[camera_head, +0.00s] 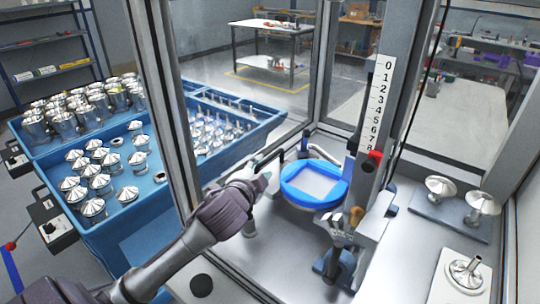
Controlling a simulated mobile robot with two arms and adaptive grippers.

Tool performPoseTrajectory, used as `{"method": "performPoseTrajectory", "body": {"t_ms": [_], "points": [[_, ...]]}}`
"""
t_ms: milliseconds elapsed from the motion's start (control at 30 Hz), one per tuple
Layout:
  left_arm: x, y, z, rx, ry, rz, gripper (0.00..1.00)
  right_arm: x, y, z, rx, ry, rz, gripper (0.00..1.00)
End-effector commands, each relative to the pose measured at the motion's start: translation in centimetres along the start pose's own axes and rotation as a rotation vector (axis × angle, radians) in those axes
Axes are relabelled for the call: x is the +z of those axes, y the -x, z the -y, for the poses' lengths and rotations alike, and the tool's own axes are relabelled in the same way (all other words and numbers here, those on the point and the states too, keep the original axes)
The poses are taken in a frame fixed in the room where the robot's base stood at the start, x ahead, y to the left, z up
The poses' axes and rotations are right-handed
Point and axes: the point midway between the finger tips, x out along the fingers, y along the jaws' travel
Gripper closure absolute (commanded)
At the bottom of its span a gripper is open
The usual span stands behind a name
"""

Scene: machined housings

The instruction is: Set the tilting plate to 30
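A blue ring with a pale square plate (318,184) inside it sits in the middle of the enclosure; I take it for the tilting plate, and its angle cannot be read. A red knob (374,159) is near the scale's lower end. My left gripper (267,178) reaches in from the lower left and is just left of the blue ring, beside a thin black bracket or handle (270,157). Whether its fingers touch anything is unclear. My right gripper is not seen.
A metal fixture (340,232) with a tan knob stands in front of the ring. Shiny cone parts lie on a grey plate (425,213) and a white block (450,288) at right. Blue trays (130,235) of metal parts stand left, beyond the frame post (172,120).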

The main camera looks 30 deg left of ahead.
Motion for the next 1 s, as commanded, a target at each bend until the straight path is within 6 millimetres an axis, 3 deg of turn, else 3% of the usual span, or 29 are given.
{"method": "performPoseTrajectory", "body": {"t_ms": [200,400,800,1000], "points": [[-0.1,-4.5,0.2,-0.001,0.001,0.002,0.61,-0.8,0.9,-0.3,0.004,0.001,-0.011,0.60],[-0.1,-6.9,0.1,-0.001,0.001,0.001,0.61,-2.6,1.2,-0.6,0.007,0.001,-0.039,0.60],[0.0,-7.6,0.0,0.000,0.000,-0.001,0.61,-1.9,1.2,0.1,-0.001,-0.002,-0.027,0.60],[0.0,-7.6,0.0,0.000,0.000,0.000,0.94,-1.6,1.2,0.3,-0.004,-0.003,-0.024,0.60]]}}
